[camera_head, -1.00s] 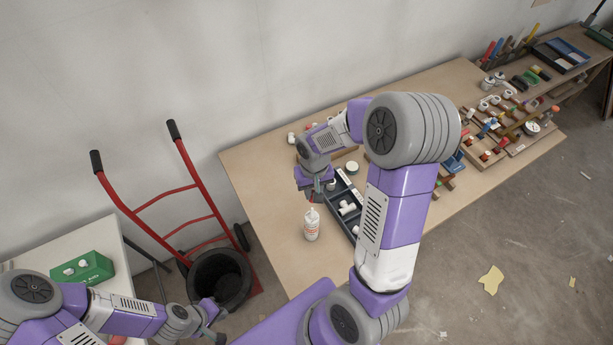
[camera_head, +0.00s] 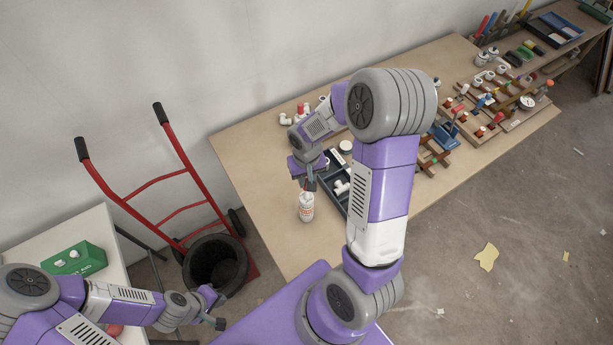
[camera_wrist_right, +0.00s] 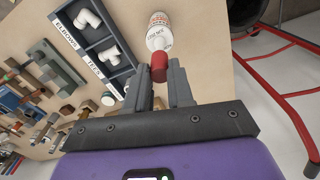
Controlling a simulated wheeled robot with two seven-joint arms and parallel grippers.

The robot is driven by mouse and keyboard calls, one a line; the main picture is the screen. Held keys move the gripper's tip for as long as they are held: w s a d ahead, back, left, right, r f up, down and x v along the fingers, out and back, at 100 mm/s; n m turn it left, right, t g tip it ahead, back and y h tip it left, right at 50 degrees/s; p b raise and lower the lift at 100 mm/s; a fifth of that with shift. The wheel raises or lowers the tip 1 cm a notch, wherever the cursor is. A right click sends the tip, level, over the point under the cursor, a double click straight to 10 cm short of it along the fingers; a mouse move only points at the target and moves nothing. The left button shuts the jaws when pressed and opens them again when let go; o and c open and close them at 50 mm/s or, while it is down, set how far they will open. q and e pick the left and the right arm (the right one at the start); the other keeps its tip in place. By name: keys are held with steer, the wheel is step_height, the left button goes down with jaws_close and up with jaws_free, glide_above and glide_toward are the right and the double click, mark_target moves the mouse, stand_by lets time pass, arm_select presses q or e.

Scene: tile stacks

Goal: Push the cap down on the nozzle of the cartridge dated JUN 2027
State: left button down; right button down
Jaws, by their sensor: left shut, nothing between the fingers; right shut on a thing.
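The cartridge (camera_head: 306,209) is a white bottle with red print, upright on the wooden table in the head view. It also shows at the top of the right wrist view (camera_wrist_right: 159,36), where its date is too small to read. My right gripper (camera_head: 309,187) points down just above it, shut on a red cap (camera_wrist_right: 159,67). The cap lines up with the cartridge's top and appears to meet it; the nozzle is hidden, so I cannot tell how far the cap is on. My left gripper (camera_head: 218,310) is shut and empty, low at the left, away from the table.
A dark divided tray (camera_wrist_right: 118,45) with white pipe fittings stands close beside the cartridge. Racks of fittings and tools fill the table's right side. The table (camera_head: 262,215) is clear left of the cartridge. A red hand truck (camera_head: 170,180), black bucket and green box are further left.

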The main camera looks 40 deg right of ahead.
steer(key=shift+f+b, duration=1.25)
steer(key=shift+f, duration=0.4)
steer(key=c, duration=0.9)
jaws_free()
steer(key=shift+r, duration=0.15)
steer(key=shift+r+p, duration=2.6)
steer(key=shift+r, duration=0.8)
